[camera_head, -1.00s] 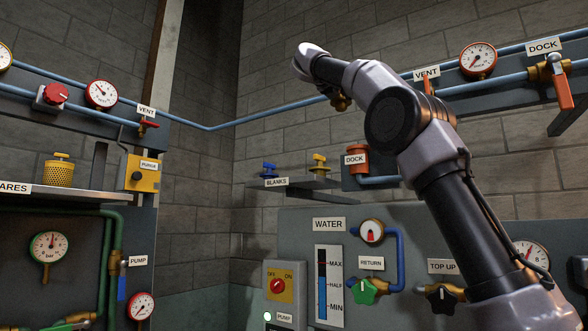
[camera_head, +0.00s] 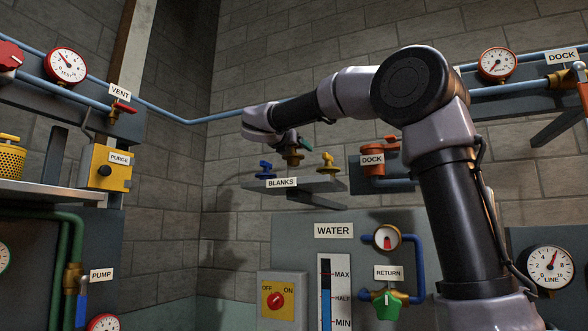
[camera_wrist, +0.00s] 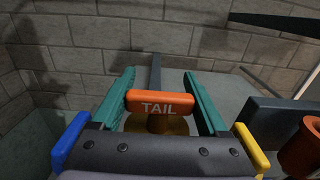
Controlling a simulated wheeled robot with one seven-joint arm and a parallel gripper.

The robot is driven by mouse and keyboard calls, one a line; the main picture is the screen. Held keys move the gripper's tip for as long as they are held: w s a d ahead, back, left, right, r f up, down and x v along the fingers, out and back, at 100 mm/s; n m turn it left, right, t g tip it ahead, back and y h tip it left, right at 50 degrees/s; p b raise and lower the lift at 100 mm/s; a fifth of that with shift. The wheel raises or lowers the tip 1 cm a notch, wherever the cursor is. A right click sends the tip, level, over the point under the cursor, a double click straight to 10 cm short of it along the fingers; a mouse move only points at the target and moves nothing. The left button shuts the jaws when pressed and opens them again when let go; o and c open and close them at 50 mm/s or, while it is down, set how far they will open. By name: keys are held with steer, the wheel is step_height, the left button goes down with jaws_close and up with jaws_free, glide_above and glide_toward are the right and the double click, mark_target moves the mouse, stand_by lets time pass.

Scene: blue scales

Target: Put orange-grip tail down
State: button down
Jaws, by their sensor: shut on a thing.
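My gripper (camera_wrist: 165,95) has teal fingers on either side of an orange grip marked TAIL (camera_wrist: 160,104), with a round brass body (camera_wrist: 158,125) below it. In the head view the brass body (camera_head: 292,156) hangs under my gripper (camera_head: 300,145), roughly upright, over the BLANKS shelf (camera_head: 318,187). It shows between a blue-handled blank (camera_head: 265,169) and a yellow-handled blank (camera_head: 327,164). The orange grip is hard to make out there. I cannot tell whether the brass body touches the shelf.
The brick wall is behind. The WATER panel (camera_head: 353,255) is below. A PURGE box (camera_head: 109,166) is at left.

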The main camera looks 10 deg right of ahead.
mark_target(298, 163)
steer(key=shift+f, duration=2.4)
steer(key=shift+f, duration=0.1)
jaws_free()
steer(key=v, duration=1.2)
